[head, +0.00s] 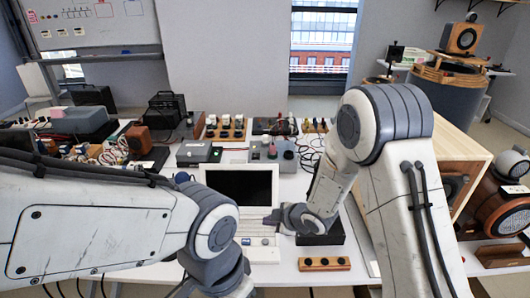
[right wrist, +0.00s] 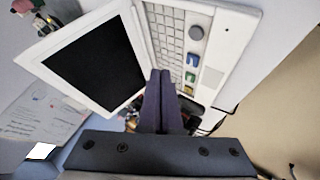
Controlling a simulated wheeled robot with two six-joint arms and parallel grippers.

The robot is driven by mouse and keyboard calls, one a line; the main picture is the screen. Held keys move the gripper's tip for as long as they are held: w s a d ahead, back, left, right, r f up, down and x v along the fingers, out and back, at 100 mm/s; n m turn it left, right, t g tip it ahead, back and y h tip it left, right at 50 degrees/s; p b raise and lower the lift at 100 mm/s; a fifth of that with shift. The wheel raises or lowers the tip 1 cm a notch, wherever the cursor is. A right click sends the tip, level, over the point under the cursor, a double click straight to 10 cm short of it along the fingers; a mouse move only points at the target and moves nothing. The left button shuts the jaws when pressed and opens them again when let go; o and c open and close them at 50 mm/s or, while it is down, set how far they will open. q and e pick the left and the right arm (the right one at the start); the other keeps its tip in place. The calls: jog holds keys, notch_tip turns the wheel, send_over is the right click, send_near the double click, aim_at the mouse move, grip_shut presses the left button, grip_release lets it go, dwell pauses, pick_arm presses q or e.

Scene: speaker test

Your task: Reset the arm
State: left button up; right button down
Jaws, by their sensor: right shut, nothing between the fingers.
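My right arm reaches down over the table in the head view. Its gripper (head: 274,219) is beside the white laptop-like device (head: 262,250), close to its keyboard's right side. In the right wrist view the two dark fingers (right wrist: 160,84) are together and empty, in front of the device (right wrist: 215,65) with its dark screen, keys, grey knob and coloured buttons. I cannot tell if the fingertips touch it. My left arm (head: 100,225) comes in from the left and bends down at the bottom edge; its gripper is out of the picture.
A wooden block with holes (head: 324,264) lies at the table's front. A wooden speaker cabinet (head: 458,165) stands right of my right arm. A grey box with knobs (head: 281,155) and a small dark-lidded box (head: 198,153) sit behind the device. Cables and parts crowd the left.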

jog(key=s+d+r+m+g+h, duration=0.15)
jog(key=s+r+m+h, duration=0.3)
jog(key=s+r, duration=0.6)
jog(key=s+d+r+m+g, duration=0.1)
jog(key=s+r+m+g, duration=0.1)
jog(key=s, duration=0.8)
jog(key=s+d+r+m+g+p, duration=0.1)
jog(key=s+r+m+g, duration=0.1)
jog(key=s, duration=0.9)
jog(key=shift+r+m+g, duration=0.35)
jog(key=shift+m+g, duration=0.4)
jog(key=shift+h, duration=0.25)
